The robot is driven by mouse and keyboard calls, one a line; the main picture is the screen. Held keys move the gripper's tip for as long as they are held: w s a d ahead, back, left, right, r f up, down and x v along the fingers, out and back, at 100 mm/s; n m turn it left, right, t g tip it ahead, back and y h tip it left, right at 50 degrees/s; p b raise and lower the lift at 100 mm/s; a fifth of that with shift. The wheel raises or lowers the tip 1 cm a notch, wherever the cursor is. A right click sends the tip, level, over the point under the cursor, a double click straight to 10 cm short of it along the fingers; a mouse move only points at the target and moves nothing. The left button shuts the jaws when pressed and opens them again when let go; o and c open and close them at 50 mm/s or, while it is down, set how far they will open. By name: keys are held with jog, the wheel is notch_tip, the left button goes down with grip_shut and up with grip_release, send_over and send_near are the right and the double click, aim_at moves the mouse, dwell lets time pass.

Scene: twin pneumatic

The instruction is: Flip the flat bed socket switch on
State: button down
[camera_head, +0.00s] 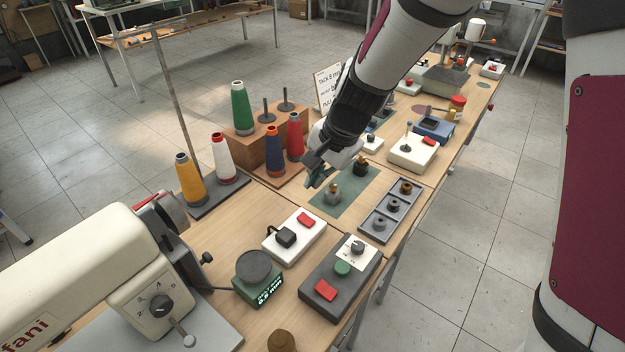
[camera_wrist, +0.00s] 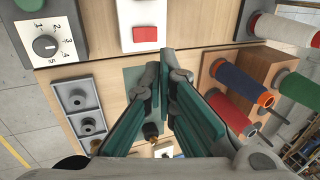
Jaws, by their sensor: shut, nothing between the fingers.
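A white socket plate (camera_head: 277,245) with a black plug (camera_head: 286,236) and a red rocker switch (camera_head: 305,219) lies on the wooden table near the sewing machine. I take it as the flat bed socket. In the wrist view a white plate with a red switch (camera_wrist: 145,34) shows at the top, cut off by the frame edge. My gripper (camera_head: 316,180) is shut and empty, above the table beyond the switch and apart from it. Its teal fingers (camera_wrist: 162,78) point toward the picture's top in the wrist view. The switch's on or off position is too small to tell.
A cream sewing machine (camera_head: 75,265) stands at left. A dark box (camera_head: 318,288) with a dial and a grey tray (camera_head: 364,224) of bobbins lie right of the socket. Thread cones, including an orange-blue one (camera_head: 274,146), stand behind it. A green mat (camera_head: 352,199) lies near my gripper.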

aim_at(303, 215)
jog(key=b+x, duration=0.2)
jog(key=x, duration=1)
jog(key=shift+f, duration=0.25)
jog(key=p, duration=0.3)
jog(key=shift+w+a+g+h+p, duration=0.15)
jog(key=shift+a+g+h+p, duration=0.15)
jog(key=shift+h, duration=0.1)
jog(key=shift+f+p, duration=0.15)
jog(key=shift+p, duration=0.3)
jog(key=shift+w+f, duration=0.2)
jog(key=shift+f, duration=0.05)
jog(key=shift+s+d+r, duration=0.1)
jog(key=shift+s+d+r, duration=0.15)
jog(key=shift+s+d, duration=0.25)
jog(key=shift+d, duration=0.1)
